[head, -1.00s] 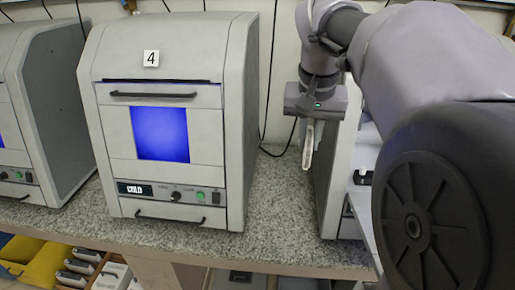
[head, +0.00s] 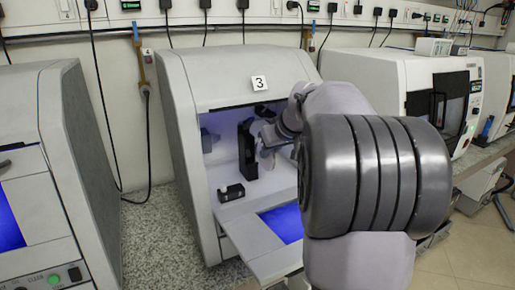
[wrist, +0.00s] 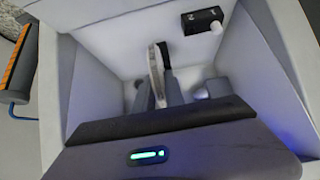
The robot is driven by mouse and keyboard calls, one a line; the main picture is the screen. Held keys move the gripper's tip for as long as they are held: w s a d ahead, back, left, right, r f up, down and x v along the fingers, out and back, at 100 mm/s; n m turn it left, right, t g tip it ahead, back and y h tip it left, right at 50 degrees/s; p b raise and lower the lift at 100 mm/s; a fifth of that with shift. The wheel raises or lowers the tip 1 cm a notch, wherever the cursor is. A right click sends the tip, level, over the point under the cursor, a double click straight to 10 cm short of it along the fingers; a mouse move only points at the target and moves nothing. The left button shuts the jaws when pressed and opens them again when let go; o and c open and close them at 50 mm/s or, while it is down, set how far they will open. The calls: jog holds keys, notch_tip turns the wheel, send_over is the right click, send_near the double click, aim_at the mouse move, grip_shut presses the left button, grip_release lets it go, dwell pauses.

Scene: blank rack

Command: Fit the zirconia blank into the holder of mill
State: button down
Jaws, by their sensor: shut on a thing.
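The mill marked 3 (head: 188,75) stands open, its front flap lowered. Its black upright holder (head: 247,150) is inside the chamber. My gripper (head: 272,148) reaches into the chamber from the right, close beside the holder. In the wrist view my gripper (wrist: 158,92) is shut on the pale zirconia blank (wrist: 155,72), seen edge-on as a thin upright disc. A dark upright part, likely the holder (wrist: 165,55), stands right against or just beside the blank. I cannot tell whether the blank sits in it. My arm hides part of the chamber in the head view.
A small black block (head: 232,192) lies on the chamber floor; it also shows in the wrist view (wrist: 202,21) with a white knob. The chamber walls are close around my gripper. The lowered flap (head: 262,245) juts out in front. Another white machine (head: 385,75) stands at right.

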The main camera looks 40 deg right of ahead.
aim_at(258, 147)
jog(key=shift+w+a, duration=0.15)
jog(key=shift+a, duration=0.05)
jog(key=shift+r+b, duration=0.1)
jog(key=shift+b, duration=0.2)
jog(key=shift+w+r, duration=0.1)
jog(key=shift+w, duration=0.1)
jog(key=shift+w+d+f+p, duration=0.2)
jog(key=shift+w+f+p, duration=0.1)
jog(key=shift+w, duration=0.5)
jog(key=shift+w+d+f+p, duration=0.25)
jog(key=shift+w+p, duration=0.05)
jog(key=shift+w, duration=0.55)
jog(key=shift+w+d+f+p, duration=0.2)
jog(key=shift+w+f+p, duration=0.1)
jog(key=shift+w, duration=0.5)
jog(key=shift+w+d+f+p, duration=0.15)
jog(key=shift+w+p, duration=0.1)
jog(key=shift+w, duration=0.35)
jog(key=shift+w+d+f+p, duration=0.1)
jog(key=shift+w+f+p, duration=0.15)
jog(key=shift+w, duration=0.35)
jog(key=shift+w+d+f+p, duration=0.15)
jog(key=shift+w+p, duration=0.1)
jog(key=shift+w, duration=0.35)
